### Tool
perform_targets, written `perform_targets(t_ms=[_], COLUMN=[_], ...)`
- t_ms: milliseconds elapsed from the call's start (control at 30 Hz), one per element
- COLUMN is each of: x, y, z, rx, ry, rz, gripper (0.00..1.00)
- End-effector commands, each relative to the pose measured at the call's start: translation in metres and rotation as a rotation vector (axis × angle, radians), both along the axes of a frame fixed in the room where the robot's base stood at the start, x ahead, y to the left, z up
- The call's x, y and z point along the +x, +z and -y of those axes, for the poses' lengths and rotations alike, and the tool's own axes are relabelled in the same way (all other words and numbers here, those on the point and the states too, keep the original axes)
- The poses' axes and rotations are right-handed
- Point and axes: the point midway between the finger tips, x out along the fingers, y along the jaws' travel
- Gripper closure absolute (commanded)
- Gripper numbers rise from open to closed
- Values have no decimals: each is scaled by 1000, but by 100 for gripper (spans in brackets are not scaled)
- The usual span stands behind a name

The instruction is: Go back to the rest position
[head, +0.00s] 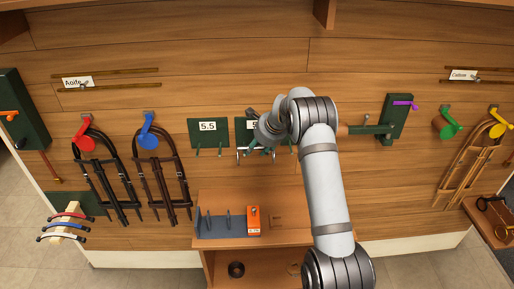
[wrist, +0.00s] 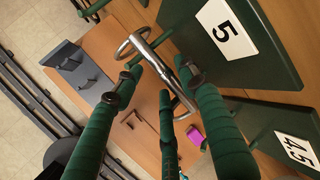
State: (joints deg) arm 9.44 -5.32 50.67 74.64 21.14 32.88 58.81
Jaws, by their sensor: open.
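My gripper (head: 258,130) is close to the wall at the middle, in front of the plates with pegs. A silver ringed bit (wrist: 138,42) hangs on the pegs of the plate marked 5 (wrist: 265,45). It seems to lie just beyond my fingertips, with nothing held. The bit shows partly in the head view (head: 241,155). My arm (head: 325,180) hides part of the plates behind it.
A 5.5 plate (head: 208,128) is to the left, and a 4.5 plate (wrist: 296,146) is in the wrist view. Below is a wooden cabinet (head: 285,238) with an orange box (head: 254,219). Bridles hang left and right, and a green bracket (head: 396,120) juts out right of my arm.

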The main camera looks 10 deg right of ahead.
Motion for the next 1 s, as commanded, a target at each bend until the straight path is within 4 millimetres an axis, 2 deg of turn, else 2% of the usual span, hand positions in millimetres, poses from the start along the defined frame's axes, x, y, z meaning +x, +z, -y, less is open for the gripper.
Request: perform_targets(t_ms=[167,400,1000], x=[0,-1,-1], y=[0,-1,-1], z=[0,0,0], rx=[1,1,1], ry=[-1,-1,0], rz=[-1,-4,-2], gripper=[56,44,44])
